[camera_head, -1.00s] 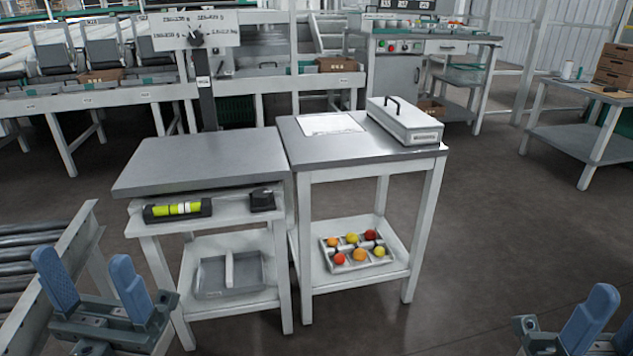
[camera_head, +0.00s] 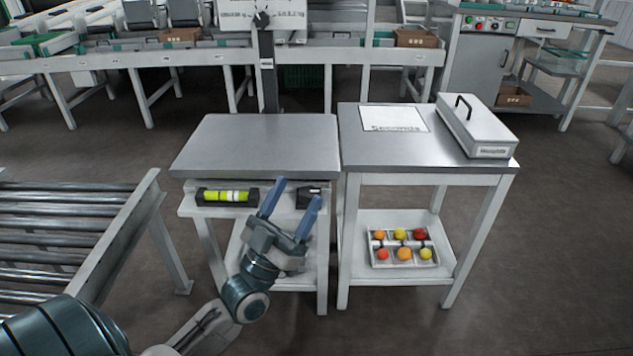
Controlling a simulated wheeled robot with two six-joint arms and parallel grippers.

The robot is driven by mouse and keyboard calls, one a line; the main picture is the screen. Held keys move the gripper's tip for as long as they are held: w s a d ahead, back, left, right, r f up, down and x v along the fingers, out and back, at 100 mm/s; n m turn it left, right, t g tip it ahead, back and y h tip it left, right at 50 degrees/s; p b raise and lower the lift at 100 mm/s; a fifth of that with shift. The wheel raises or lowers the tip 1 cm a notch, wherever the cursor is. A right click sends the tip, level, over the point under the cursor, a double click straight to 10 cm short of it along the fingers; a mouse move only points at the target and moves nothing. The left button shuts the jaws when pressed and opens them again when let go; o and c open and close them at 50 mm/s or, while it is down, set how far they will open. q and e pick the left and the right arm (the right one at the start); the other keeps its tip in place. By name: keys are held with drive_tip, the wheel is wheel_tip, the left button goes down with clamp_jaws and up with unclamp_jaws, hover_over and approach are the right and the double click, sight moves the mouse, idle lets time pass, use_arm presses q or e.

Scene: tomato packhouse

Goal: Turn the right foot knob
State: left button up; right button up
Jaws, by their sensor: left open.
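A small dark block with a knob (camera_head: 308,191), which looks like the right foot knob, sits at the right end of the ledge under the left table's grey top (camera_head: 255,145). My left gripper (camera_head: 297,192) is open, its two blue fingers pointing up toward the ledge. In the picture its right finger overlaps part of the dark block, and its left finger stands left of it. I cannot tell whether the fingers touch the block. My right gripper is not in view.
A yellow-green spirit level (camera_head: 228,196) lies on the same ledge, left of the gripper. The right table (camera_head: 400,150) stands close beside, with a grey metal box (camera_head: 475,130) on top and a fruit tray (camera_head: 404,264) below. A roller conveyor (camera_head: 65,230) stands at left.

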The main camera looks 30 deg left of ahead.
use_arm(q)
drive_tip(key=w+a+f+m+g+p, duration=0.1)
drive_tip(key=w+a+f+g+p, duration=0.3)
drive_tip(key=a+f+g+p, duration=0.15)
drive_tip(key=g+p, duration=0.2)
drive_tip(key=g, duration=0.2)
approach(305, 193)
drive_tip(key=f, duration=0.1)
drive_tip(key=shift+w+a+f, duration=0.1)
drive_tip(key=shift+w+f, duration=0.05)
drive_tip(key=shift+w, duration=0.3)
drive_tip(key=x, duration=0.9)
drive_tip(key=shift+w+d, duration=0.3)
drive_tip(key=shift+w, duration=0.3)
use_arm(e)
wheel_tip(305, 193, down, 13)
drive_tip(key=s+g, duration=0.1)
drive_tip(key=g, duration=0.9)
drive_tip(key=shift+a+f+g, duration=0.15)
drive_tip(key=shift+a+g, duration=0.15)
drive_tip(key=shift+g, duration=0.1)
use_arm(q)
drive_tip(key=shift+h, duration=0.3)
drive_tip(key=c, duration=1)
drive_tip(key=shift+o, duration=0.2)
